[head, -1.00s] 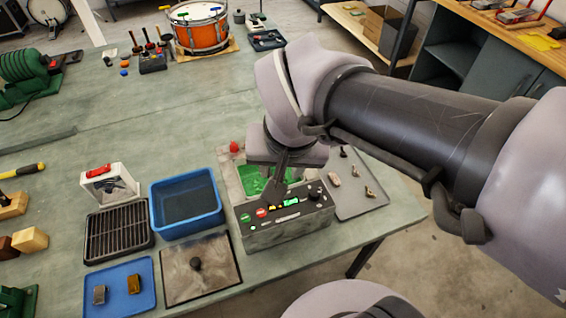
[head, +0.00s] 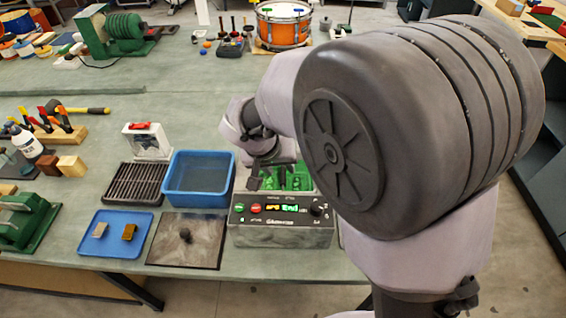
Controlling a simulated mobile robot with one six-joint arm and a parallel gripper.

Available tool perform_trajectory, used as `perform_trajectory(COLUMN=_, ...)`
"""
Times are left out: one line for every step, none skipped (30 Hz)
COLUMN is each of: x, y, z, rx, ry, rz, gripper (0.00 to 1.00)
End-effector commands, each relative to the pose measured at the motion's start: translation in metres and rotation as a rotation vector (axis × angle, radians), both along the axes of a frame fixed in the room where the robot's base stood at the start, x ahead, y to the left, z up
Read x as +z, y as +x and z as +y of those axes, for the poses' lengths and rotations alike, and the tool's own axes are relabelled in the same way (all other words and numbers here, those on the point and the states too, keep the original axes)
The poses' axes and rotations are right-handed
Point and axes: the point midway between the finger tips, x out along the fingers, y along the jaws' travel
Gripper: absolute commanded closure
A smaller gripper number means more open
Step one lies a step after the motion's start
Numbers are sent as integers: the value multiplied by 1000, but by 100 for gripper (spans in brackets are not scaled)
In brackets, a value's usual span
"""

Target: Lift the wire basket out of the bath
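The bath (head: 282,235) is a grey box with a dark front panel, buttons, a knob and a lit green display. Its top is open and the inside looks green. Green shapes show inside it, but I cannot clearly make out the wire basket among them. My gripper (head: 256,178) points down at the left side of the bath opening. Its fingers are small and dark and partly merge with the bath's rim, so I cannot tell whether they are open or hold anything.
Left of the bath stand a blue tub (head: 198,205), a black slatted rack (head: 134,184), a square plate with a knob (head: 162,255) and a blue tray (head: 98,245) with two small blocks. A white box with a red handle (head: 148,142) stands behind the rack.

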Motion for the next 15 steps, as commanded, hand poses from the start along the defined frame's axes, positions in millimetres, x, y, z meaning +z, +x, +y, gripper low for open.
perform_trajectory(x=-11, y=1, z=-2, rx=-1, ry=-1, rz=2, gripper=60)
perform_trajectory(x=-17, y=2, z=-3, rx=-1, ry=-2, rz=3, gripper=60)
perform_trajectory(x=-26, y=4, z=-4, rx=-2, ry=-1, rz=3, gripper=60)
perform_trajectory(x=-32, y=6, z=-5, rx=-2, ry=0, rz=3, gripper=60)
perform_trajectory(x=-37, y=8, z=-6, rx=-2, ry=0, rz=4, gripper=60)
perform_trajectory(x=-43, y=11, z=-8, rx=-3, ry=-1, rz=3, gripper=60)
perform_trajectory(x=-45, y=12, z=-8, rx=-2, ry=0, rz=3, gripper=60)
perform_trajectory(x=-45, y=13, z=-9, rx=-1, ry=0, rz=2, gripper=60)
perform_trajectory(x=-44, y=14, z=-9, rx=-1, ry=0, rz=2, gripper=60)
perform_trajectory(x=-43, y=14, z=-8, rx=-1, ry=1, rz=1, gripper=60)
perform_trajectory(x=-43, y=13, z=-8, rx=-1, ry=1, rz=1, gripper=60)
perform_trajectory(x=-43, y=13, z=-8, rx=-1, ry=1, rz=1, gripper=60)
perform_trajectory(x=-43, y=13, z=-8, rx=-1, ry=0, rz=1, gripper=62)
perform_trajectory(x=-42, y=13, z=-8, rx=-1, ry=0, rz=1, gripper=68)
perform_trajectory(x=-42, y=13, z=-8, rx=-1, ry=0, rz=2, gripper=76)
